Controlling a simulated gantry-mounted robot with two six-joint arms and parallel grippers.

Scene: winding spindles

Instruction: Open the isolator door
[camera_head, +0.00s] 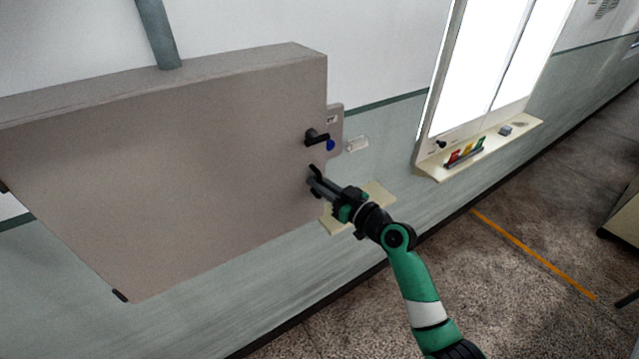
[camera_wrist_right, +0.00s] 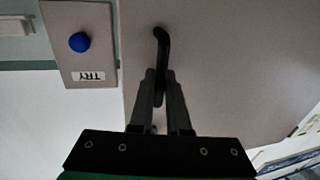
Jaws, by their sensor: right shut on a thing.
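The isolator is a large grey-brown box on the wall, and its door (camera_head: 170,175) is the broad flat front. I see no gap along the door's right edge. A black door handle (camera_head: 315,170) sits low near that edge. My right gripper (camera_head: 313,182) reaches it from the lower right and is shut on it. In the right wrist view the hooked black handle (camera_wrist_right: 161,42) stands between the two fingers of the gripper (camera_wrist_right: 161,75), its top showing beyond the tips. My left gripper is out of view.
A small side panel (camera_head: 336,125) carries a blue button (camera_head: 330,145) and, in the wrist view, a "TRY" label (camera_wrist_right: 88,76). A cream shelf (camera_head: 370,203) is behind my right gripper. A whiteboard with a tray (camera_head: 480,148) hangs at the right. The floor below is open.

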